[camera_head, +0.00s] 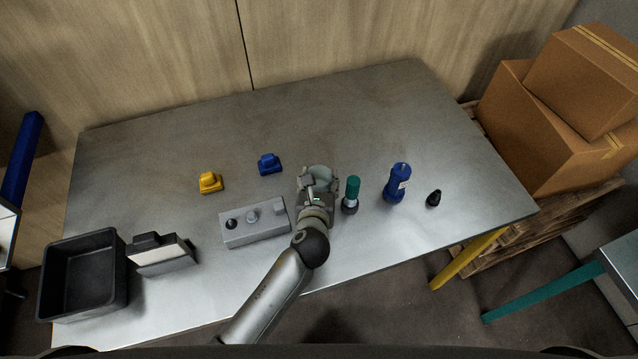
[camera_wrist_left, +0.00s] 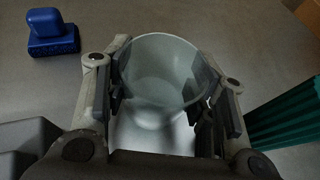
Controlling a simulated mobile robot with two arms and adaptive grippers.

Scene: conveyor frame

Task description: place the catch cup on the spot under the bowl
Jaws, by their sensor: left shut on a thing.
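My left gripper (camera_head: 318,186) is shut on a pale grey-green, round, open-topped cup, which I take to be the catch cup (camera_head: 319,172). It is over the middle of the metal table. In the left wrist view the catch cup (camera_wrist_left: 165,75) sits between the two fingers, its rim facing the camera. A pale area shows below it, partly hidden by the gripper. I cannot tell whether the cup touches the table. I cannot make out a separate bowl or a marked spot. My right gripper is not in view.
A blue bottle (camera_head: 397,183), small black piece (camera_head: 434,198), blue piece (camera_head: 270,163) and yellow piece (camera_head: 210,182) stand around. The table's back is clear.

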